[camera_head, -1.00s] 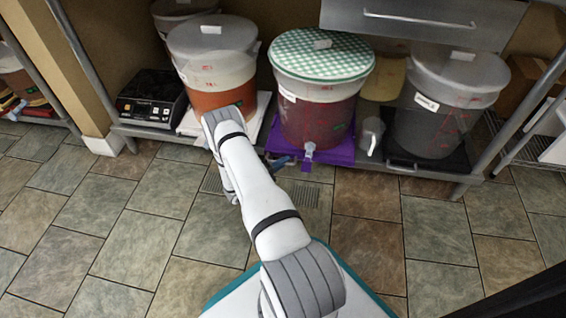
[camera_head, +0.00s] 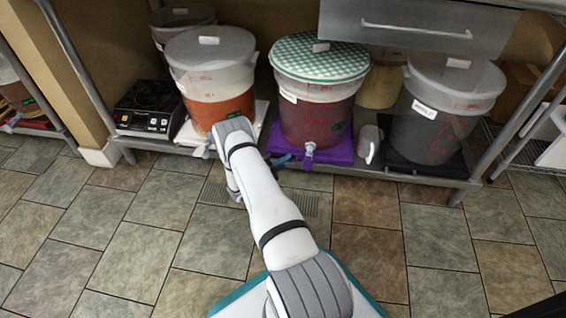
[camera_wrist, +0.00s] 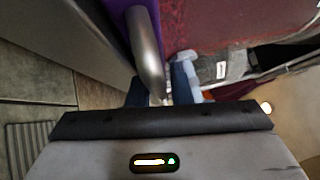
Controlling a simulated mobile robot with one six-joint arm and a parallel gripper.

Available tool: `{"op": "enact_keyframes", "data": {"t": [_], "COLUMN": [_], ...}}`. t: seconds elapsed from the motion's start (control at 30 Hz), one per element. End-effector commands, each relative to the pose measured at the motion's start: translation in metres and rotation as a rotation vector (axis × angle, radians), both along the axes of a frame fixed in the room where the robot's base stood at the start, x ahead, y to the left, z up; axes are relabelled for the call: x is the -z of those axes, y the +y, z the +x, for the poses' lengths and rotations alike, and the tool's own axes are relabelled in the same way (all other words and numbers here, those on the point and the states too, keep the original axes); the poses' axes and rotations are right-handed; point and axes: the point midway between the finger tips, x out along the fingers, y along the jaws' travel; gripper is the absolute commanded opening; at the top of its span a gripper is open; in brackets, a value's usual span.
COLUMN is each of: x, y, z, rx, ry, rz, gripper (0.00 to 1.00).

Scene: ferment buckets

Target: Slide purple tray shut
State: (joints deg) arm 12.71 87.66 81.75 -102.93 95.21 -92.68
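The purple tray (camera_head: 342,153) sits on the low shelf under the bucket with the green checked lid (camera_head: 320,56). Its front sticks out toward me. In the wrist view a strip of purple (camera_wrist: 118,12) shows at the top, beside a grey metal bar like a handle (camera_wrist: 145,48). My gripper (camera_head: 284,161) is low at the tray's front left in the head view. Its blue fingers (camera_wrist: 160,92) are apart in the wrist view, with the bar's end reaching between them. Whether they press on it is not clear. The fingertips are partly hidden by the bar.
The bucket's spigot (camera_head: 309,150) hangs over the tray front, close right of my gripper. An orange-filled bucket (camera_head: 212,75) stands to the left and a grey one (camera_head: 440,115) to the right. The tiled floor (camera_head: 150,240) in front is open.

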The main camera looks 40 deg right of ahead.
Motion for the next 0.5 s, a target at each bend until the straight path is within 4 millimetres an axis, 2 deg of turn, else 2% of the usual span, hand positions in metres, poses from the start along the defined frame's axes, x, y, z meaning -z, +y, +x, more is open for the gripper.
{"op": "enact_keyframes", "data": {"t": [0.1,0.5], "x": [0.0027,0.0032], "y": [-0.0007,0.002], "z": [-0.0009,-0.0002], "rx": [0.0,-0.003], "ry": [0.002,0.003], "rz": [0.006,0.007], "gripper": [0.34,0.34]}}
